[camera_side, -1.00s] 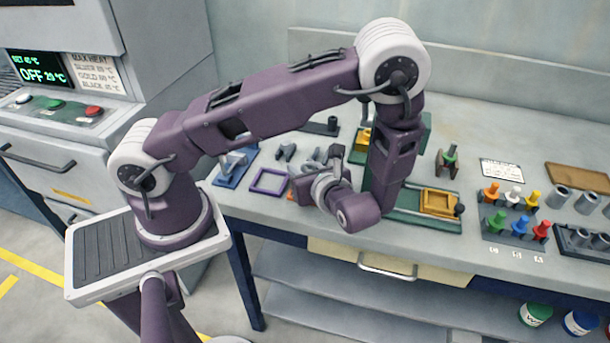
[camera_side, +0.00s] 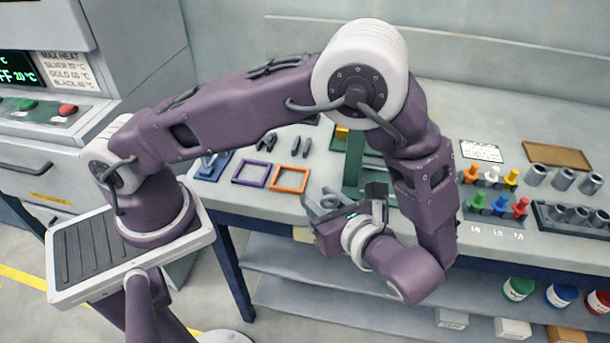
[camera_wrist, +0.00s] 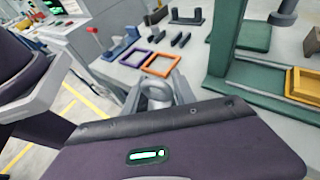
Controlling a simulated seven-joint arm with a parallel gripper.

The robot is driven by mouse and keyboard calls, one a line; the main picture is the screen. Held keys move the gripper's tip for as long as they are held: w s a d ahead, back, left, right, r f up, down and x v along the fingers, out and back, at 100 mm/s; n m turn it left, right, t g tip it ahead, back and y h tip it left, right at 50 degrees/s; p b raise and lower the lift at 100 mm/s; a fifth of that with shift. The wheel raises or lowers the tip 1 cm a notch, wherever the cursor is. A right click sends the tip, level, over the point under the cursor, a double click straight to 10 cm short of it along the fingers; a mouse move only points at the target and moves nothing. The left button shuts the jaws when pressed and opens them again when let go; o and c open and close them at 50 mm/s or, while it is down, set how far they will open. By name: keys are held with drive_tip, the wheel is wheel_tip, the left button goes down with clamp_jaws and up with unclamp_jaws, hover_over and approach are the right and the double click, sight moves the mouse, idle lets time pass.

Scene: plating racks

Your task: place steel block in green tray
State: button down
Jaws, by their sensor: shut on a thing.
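My gripper (camera_side: 322,203) is in front of the bench's near edge in the side view, tilted toward the bench. In the wrist view its fingers (camera_wrist: 157,90) are shut on a grey metal piece (camera_wrist: 156,97) with a rounded end. I take it for the steel block; the fingers hide part of its shape. A flat dark-green surface (camera_wrist: 253,36) beside the green upright in the wrist view may be the green tray, apart from my gripper. In the side view my arm hides much of that green area.
A purple frame (camera_side: 251,173) and an orange frame (camera_side: 289,178) lie flat on the bench, with a blue fixture (camera_side: 212,166) to their left. Coloured pegs (camera_side: 490,203) and grey cylinders (camera_side: 563,179) are at right.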

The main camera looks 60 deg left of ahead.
drive_tip(key=d+f, duration=0.1)
drive_tip(key=w+d+f, duration=0.1)
drive_tip(key=d, duration=0.1)
drive_tip(key=w+d+f, duration=0.1)
drive_tip(key=shift+d, duration=0.25)
drive_tip(key=w+d+m+t+h, duration=0.1)
drive_tip(key=w+d+m+t, duration=0.25)
drive_tip(key=w+d, duration=0.85)
drive_tip(key=w+a+r+m+t+h, duration=0.3)
drive_tip(key=w+r+m+t+h, duration=0.5)
drive_tip(key=w+r, duration=1)
drive_tip(key=w+a+f+m+h, duration=0.1)
drive_tip(key=w+a+m+h, duration=0.1)
drive_tip(key=a, duration=0.8)
drive_tip(key=w+a+f+m+h, duration=0.2)
drive_tip(key=a+m, duration=0.1)
drive_tip(key=a, duration=0.7)
drive_tip(key=s+a+f+h, duration=0.1)
drive_tip(key=s+a+f, duration=0.4)
drive_tip(key=a, duration=0.3)
drive_tip(key=shift+m+t, duration=0.35)
drive_tip(key=shift+m, duration=0.1)
drive_tip(key=f, duration=0.9)
drive_tip(key=shift+s+a, duration=0.2)
drive_tip(key=shift+f, duration=0.35)
